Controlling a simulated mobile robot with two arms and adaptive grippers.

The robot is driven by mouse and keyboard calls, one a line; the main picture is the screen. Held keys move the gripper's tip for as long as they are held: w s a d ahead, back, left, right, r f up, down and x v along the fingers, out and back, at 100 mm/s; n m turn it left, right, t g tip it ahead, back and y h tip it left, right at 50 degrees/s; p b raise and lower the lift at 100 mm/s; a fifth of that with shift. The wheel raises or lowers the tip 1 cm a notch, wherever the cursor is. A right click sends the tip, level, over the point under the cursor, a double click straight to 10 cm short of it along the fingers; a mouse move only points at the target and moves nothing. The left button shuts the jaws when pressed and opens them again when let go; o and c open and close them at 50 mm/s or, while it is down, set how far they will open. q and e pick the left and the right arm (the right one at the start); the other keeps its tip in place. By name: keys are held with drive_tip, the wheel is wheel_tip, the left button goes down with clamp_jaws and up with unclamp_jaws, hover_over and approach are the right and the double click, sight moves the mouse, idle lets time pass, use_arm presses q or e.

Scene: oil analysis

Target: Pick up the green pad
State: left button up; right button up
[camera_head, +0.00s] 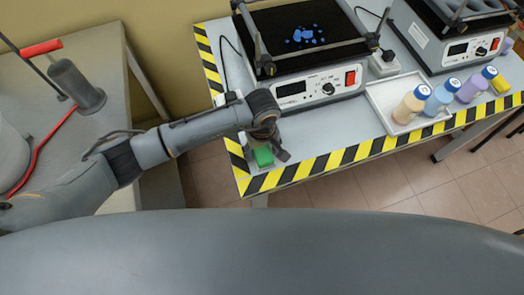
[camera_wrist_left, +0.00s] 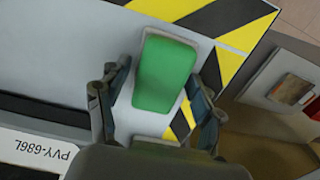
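The green pad (camera_head: 263,156) lies at the front left corner of the table with the striped edge. In the left wrist view the green pad (camera_wrist_left: 165,72) is a rounded green block with a pale grey border at its far end. My left gripper (camera_head: 268,146) is directly over the pad and partly covers it in the head view. In the left wrist view its two fingers stand apart, one on each side of the pad, with narrow gaps showing. Whether the pad is touched lower down is hidden. My right gripper is in neither view.
A black-topped hot plate device (camera_head: 320,88) stands just behind the pad. A white tray (camera_head: 378,98) with several bottles is to the right, and another device (camera_head: 455,50) is behind it. Yellow-black tape (camera_head: 335,160) marks the table's edge. A grey table (camera_head: 110,60) is at left.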

sight(262, 150)
use_arm(q)
drive_tip(key=c, duration=0.6)
drive_tip(key=shift+r, duration=0.1)
drive_tip(key=shift+c, duration=0.2)
drive_tip(key=shift+r, duration=0.25)
wheel_tip(262, 150, up, 2)
drive_tip(key=shift+r, duration=0.25)
drive_tip(key=s+r, duration=0.2)
drive_tip(key=s+r+b, duration=0.1)
drive_tip(key=s+r, duration=0.1)
drive_tip(key=shift+d+r, duration=0.15)
drive_tip(key=shift+r, duration=0.25)
drive_tip(key=s+r+b, duration=0.2)
drive_tip(key=s+r, duration=0.3)
drive_tip(key=s, duration=0.5)
drive_tip(key=shift+d+b, duration=0.25)
drive_tip(key=shift+b, duration=0.05)
